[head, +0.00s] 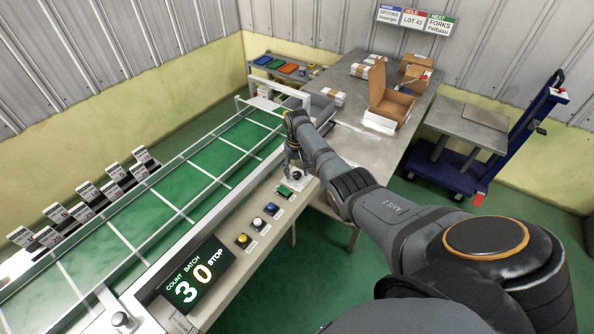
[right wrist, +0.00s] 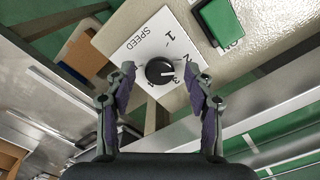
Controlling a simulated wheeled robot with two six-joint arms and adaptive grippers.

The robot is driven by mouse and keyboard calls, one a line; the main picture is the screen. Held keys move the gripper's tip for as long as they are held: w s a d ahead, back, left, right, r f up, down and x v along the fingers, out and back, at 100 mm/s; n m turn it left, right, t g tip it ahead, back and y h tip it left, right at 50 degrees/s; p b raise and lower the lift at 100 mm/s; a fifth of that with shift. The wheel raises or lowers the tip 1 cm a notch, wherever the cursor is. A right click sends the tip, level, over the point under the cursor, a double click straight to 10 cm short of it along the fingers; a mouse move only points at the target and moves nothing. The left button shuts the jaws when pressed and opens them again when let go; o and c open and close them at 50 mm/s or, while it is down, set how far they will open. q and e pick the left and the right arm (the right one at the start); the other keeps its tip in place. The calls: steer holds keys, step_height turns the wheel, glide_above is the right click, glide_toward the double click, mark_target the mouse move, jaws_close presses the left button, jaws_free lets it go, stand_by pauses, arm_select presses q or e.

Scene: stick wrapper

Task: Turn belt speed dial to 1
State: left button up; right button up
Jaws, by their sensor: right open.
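The belt speed dial (right wrist: 160,71) is a round black knob on a white plate (right wrist: 138,45) marked SPEED, with numbers around one side. Its white mark points right in the right wrist view, by the 2 and 3; I cannot tell exactly which. The 1 lies at the plate's upper part. My right gripper (right wrist: 162,76) is open, with one finger on each side of the dial and gaps between fingers and knob. In the head view my right gripper (head: 294,163) points down over the far end of the control panel, largely hiding the dial. My left gripper is not in view.
A green button (head: 286,190) sits close to the dial, with blue, white and yellow buttons nearer me. A display (head: 197,278) reads 30 and STOP. The green conveyor (head: 165,190) runs alongside on the left. A table (head: 345,140) with boxes stands behind.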

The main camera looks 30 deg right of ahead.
jaws_close()
stand_by(0.3)
steer(key=shift+r+n+p, duration=0.1)
steer(key=shift+n+p, duration=0.25)
steer(key=shift+n, duration=0.85)
steer(key=n, duration=0.3)
steer(key=shift+n+p, duration=0.3)
steer(key=n, duration=0.6)
steer(key=shift+n, duration=0.4)
